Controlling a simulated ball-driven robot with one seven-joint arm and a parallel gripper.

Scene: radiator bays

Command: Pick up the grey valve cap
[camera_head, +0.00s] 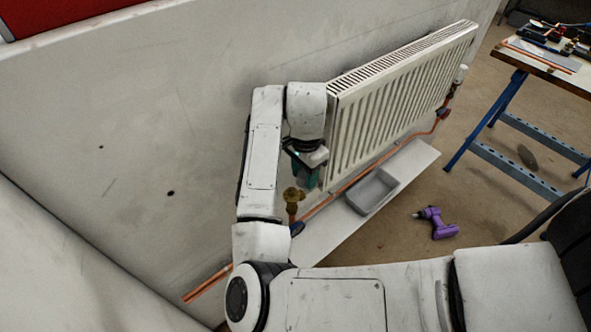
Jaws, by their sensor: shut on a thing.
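My gripper (306,177) hangs at the near left end of the white radiator, just above and to the right of the brass valve (292,196). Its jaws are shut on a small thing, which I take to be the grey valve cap. The cap is hidden by the gripper and my wrist, so its outline cannot be made out. The brass valve stands upright on the copper pipe, and no grey cap shows on its top.
The radiator (400,100) hangs on the scuffed wall. A grey tray (371,192) rests on a pale board (330,222) below it. A purple drill (437,223) lies on the floor. A blue-legged workbench (545,62) with tools stands at the right. A copper pipe (345,188) runs low along the wall.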

